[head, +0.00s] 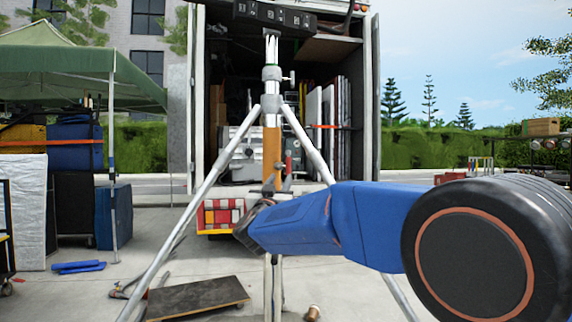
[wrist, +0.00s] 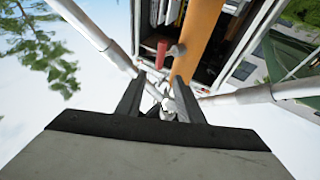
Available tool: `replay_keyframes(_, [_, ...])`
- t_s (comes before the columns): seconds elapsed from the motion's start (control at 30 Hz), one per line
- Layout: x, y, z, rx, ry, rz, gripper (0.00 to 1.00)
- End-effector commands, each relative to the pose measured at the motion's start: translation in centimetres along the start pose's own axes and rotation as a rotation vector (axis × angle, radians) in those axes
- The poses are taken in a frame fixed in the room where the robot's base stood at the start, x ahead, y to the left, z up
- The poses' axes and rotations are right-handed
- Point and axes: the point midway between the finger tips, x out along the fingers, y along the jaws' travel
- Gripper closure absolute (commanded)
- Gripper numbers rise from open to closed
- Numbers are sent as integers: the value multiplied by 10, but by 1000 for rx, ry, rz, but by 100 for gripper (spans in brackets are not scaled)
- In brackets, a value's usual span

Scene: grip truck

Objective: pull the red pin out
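The red pin (wrist: 162,52) shows as a small red handle just beyond my fingertips in the wrist view, in front of an orange post (wrist: 198,42). In the head view the red pin (head: 289,165) is a small red piece at the right side of the orange post (head: 271,155), on a silver tripod stand (head: 271,74). My gripper (wrist: 160,80) is open, with a gap between its two dark fingers. Grey metal parts of the stand show between and behind the fingers. My gripper (head: 278,182) is just below the red pin in the head view; contact cannot be told.
Two tripod legs slope down on either side, the left leg (head: 205,190) reaching the ground. An open truck (head: 205,100) with loaded gear stands behind. A flat dolly (head: 197,297) lies on the pavement at lower left. A green canopy (head: 80,75) stands at left.

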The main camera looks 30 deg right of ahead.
Motion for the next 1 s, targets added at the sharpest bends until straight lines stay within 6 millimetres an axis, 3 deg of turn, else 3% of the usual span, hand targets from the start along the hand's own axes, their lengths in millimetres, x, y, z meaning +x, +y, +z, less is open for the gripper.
replay_keyframes(0.6, [109,0,0,0,1,0,66])
replay_keyframes(0.8, [133,0,0,0,0,-1,66])
replay_keyframes(1.0, [142,-1,0,0,0,-1,66])
